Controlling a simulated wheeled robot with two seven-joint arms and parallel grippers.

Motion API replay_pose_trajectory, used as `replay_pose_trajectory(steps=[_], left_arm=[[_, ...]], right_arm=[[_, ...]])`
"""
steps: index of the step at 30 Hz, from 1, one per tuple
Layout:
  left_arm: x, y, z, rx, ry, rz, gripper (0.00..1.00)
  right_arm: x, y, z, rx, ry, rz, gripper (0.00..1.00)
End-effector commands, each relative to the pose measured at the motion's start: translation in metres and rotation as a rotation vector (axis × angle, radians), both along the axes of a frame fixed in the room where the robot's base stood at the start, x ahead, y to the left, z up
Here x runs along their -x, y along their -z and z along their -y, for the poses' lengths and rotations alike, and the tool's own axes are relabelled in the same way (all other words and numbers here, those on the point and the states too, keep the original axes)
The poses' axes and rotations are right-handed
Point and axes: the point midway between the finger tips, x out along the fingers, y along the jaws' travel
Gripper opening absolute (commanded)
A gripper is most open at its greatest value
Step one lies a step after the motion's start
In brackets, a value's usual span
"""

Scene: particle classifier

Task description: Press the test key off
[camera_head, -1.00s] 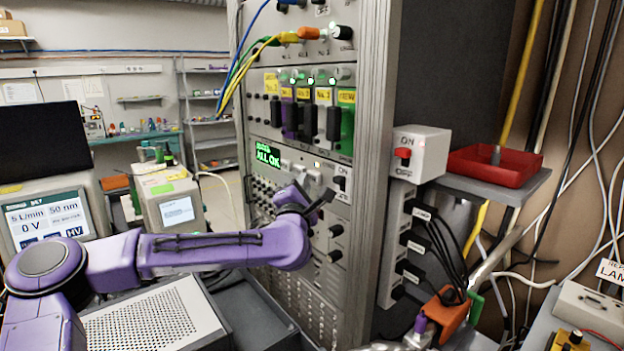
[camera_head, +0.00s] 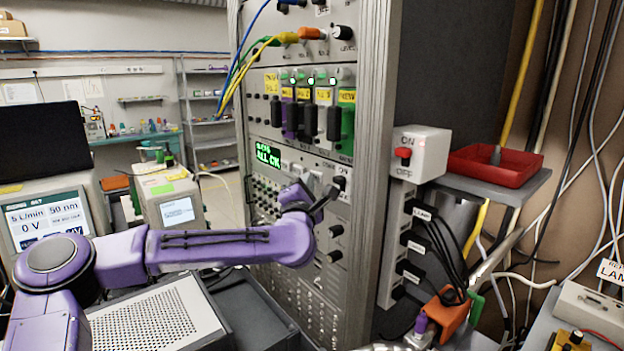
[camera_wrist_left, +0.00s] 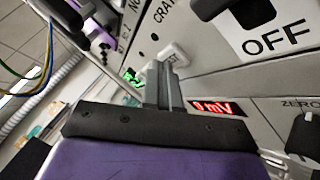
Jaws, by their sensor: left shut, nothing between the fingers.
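My left gripper (camera_head: 333,190) is in front of the tall instrument rack, near the small panel beside the green "ALL OK" display (camera_head: 268,156). It is shut and empty. In the left wrist view, its closed fingers (camera_wrist_left: 160,85) point at the panel, just below a white key (camera_wrist_left: 172,52) in the picture. The label by this key is partly hidden by the fingers; it may be the test key. I cannot tell whether the fingers touch the key, or how the key is set. A red "0 mV" display (camera_wrist_left: 217,107) is right of the fingers.
A black knob (camera_wrist_left: 250,12) above an "OFF" label is at the upper right of the wrist view. Coloured cables (camera_head: 246,62) hang at the rack's upper left. A white ON/OFF box (camera_head: 420,150) and a red tray (camera_head: 495,165) are right of the rack.

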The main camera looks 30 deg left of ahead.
Motion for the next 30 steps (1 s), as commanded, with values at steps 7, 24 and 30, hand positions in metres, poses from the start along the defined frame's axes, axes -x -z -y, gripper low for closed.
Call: replay_pose_trajectory(steps=[7, 24, 30], left_arm=[[-0.003, 0.000, 0.001, -0.001, 0.001, 0.000, 0.00], [0.005, 0.000, -0.002, 0.000, 0.001, 0.002, 0.00], [0.016, 0.000, -0.007, 0.001, 0.000, 0.001, 0.00]], right_arm=[[0.000, 0.000, 0.000, 0.000, 0.000, 0.000, 0.53], [0.000, 0.004, 0.000, 0.000, 0.000, 0.000, 0.53], [0.000, 0.007, 0.000, 0.000, 0.000, 0.000, 0.53]])
